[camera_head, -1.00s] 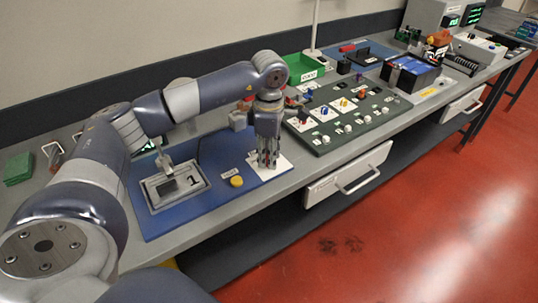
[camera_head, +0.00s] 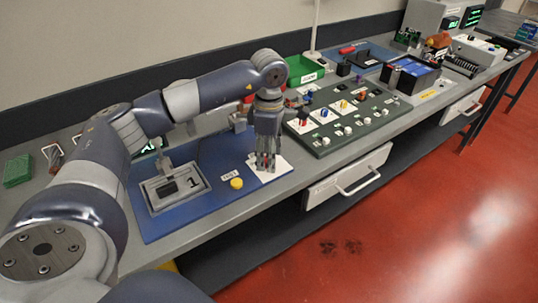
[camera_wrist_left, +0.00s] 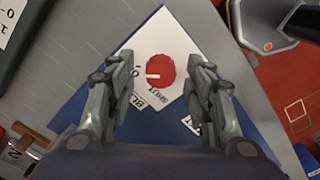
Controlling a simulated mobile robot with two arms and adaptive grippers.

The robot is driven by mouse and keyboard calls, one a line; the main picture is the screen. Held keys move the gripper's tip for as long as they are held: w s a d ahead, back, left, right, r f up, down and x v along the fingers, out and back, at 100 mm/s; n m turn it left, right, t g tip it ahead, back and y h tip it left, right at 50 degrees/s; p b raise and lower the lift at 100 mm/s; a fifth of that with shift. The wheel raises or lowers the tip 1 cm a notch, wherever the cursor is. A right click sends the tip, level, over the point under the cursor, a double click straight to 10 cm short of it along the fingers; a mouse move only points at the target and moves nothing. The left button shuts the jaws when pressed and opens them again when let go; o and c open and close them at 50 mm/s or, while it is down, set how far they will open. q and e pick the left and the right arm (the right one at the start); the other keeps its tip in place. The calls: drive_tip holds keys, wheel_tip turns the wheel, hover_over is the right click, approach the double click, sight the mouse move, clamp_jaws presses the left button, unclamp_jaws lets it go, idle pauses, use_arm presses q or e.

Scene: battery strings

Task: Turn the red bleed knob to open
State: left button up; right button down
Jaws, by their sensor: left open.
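The red bleed knob (camera_wrist_left: 160,71) shows in the left wrist view as a round red disc with a white pointer line that points to the left. It sits on a white plate (camera_wrist_left: 143,38) with printed labels, one reading SHUT just below the knob. My left gripper (camera_wrist_left: 161,75) is open, with one finger on each side of the knob and a gap on both sides. My right gripper is not in view.
A yellow button (camera_head: 236,183) and a grey framed box (camera_head: 175,187) marked 1 are on the blue panel. A dark green panel (camera_head: 345,143) with several coloured knobs stands to the right. The bench's front edge is close to the gripper.

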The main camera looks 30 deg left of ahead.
use_arm(q)
wheel_tip(320, 180, up, 11)
drive_tip(key=shift+r, duration=0.2)
idle(0.6)
